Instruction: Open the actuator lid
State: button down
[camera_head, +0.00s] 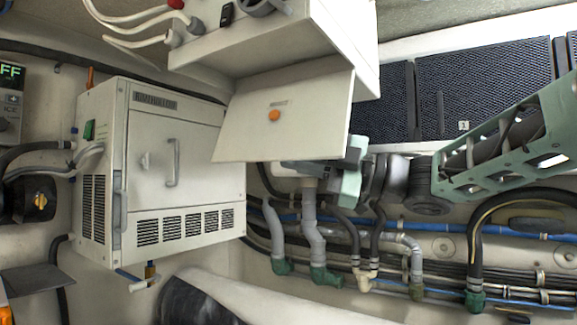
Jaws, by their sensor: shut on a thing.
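The actuator lid (245,135) is a flat off-white panel with an orange round knob (274,116) and a small label. It slopes out and down from the lower front of a white box (270,45) at the top, standing at an angle to it. My gripper (312,169) comes in from the right, at the lid's lower right edge and partly behind it. It is shut on the lid, though the exact contact and the fingertips are mostly hidden.
A white cabinet (190,215) with a bar handle (172,163) and vent slots stands close left of the lid. Grey pipes (312,230) and hoses run below my gripper. Dark mesh panels (485,85) line the back right. White hoses (135,30) run to the box's left.

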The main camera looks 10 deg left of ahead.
jog(key=shift+w+d+r+n+g+h, duration=0.1)
jog(key=shift+w+d+n+h, duration=0.15)
jog(key=shift+w+n, duration=0.35)
jog(key=shift+w+d+n+g+h, duration=0.1)
jog(key=shift+w+d+n+h, duration=0.1)
jog(key=shift+w+n, duration=0.35)
jog(key=shift+w+d+r+n+g+h, duration=0.15)
jog(key=shift+w+d+n, duration=0.1)
jog(key=shift+w+n, duration=0.35)
jog(key=c, duration=1.5)
grip_release()
jog(key=shift+c, duration=0.2)
jog(key=d+f+b, duration=0.2)
jog(key=d+b, duration=0.2)
jog(key=d, duration=1.3)
jog(key=shift+d, duration=0.15)
jog(key=shift+s, duration=0.1)
